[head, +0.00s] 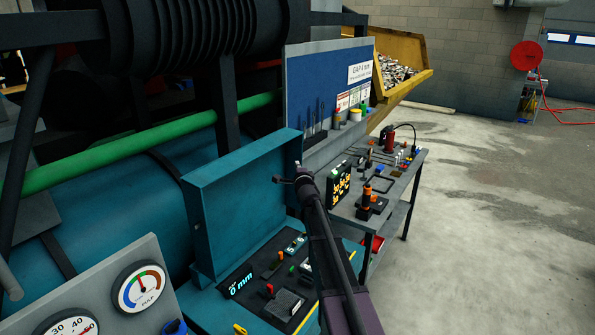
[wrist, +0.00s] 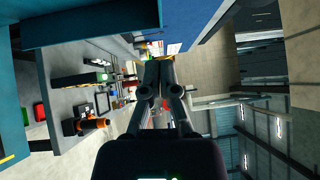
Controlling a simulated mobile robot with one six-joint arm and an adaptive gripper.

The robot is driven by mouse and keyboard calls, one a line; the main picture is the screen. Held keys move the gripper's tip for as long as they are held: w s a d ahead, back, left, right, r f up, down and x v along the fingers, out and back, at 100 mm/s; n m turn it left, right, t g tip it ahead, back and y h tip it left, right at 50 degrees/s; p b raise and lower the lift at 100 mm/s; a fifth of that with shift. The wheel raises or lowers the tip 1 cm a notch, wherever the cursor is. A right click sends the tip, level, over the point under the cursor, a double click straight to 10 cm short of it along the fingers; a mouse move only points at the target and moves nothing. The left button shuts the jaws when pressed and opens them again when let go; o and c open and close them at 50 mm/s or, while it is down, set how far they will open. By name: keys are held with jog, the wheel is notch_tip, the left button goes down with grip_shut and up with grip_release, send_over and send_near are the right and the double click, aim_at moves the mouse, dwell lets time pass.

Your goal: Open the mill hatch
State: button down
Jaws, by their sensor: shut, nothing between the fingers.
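A teal, shallow box-like panel (head: 240,205), which looks like the mill hatch, stands upright at the middle of the head view, behind a dark control surface. My gripper (head: 287,178) is at the panel's right edge, in front of it in the picture; I cannot tell whether they touch. In the wrist view my gripper (wrist: 160,62) has its fingers together with nothing between them. A teal surface (wrist: 85,22) fills the upper left there, beside the fingers and apart from them in the picture. My arm hides part of the control surface.
The control surface holds a "0 mm" display (head: 241,282) and small levers. A grey workbench (head: 398,190) with tools and a lit display stands to the right. A yellow skip (head: 405,75) is behind it. A green pipe (head: 120,150) crosses the left. Open floor lies far right.

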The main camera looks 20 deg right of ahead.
jog(key=shift+s+a, duration=0.15)
jog(key=shift+s, duration=1.1)
jog(key=shift+f, duration=0.1)
jog(key=s+a+f+n+g+h+b, duration=0.15)
jog(key=s+f+n+g+b, duration=0.3)
jog(key=s+f, duration=0.5)
jog(key=s+a+f+n+g+b, duration=0.25)
jog(key=s+f+g+b, duration=0.35)
jog(key=f, duration=0.7)
jog(key=s+a+f+n+g+y+b, duration=0.1)
jog(key=s+a+f+n+g+b, duration=0.1)
jog(key=s, duration=0.6)
jog(key=s+a+f+n+g+y+b, duration=0.1)
jog(key=s+a+f+n+g+b, duration=0.1)
jog(key=s+f+n, duration=0.4)
jog(key=s+a+f+n+g+y+b, duration=0.1)
jog(key=s+a+f+n+g, duration=0.3)
jog(key=s, duration=0.7)
jog(key=shift+a+f+n+b, duration=0.4)
jog(key=shift+a+f+n, duration=0.1)
jog(key=shift+a+f, duration=0.25)
jog(key=shift+s+d+f+y, duration=0.1)
jog(key=shift+s+y, duration=0.05)
jog(key=shift+y, duration=0.1)
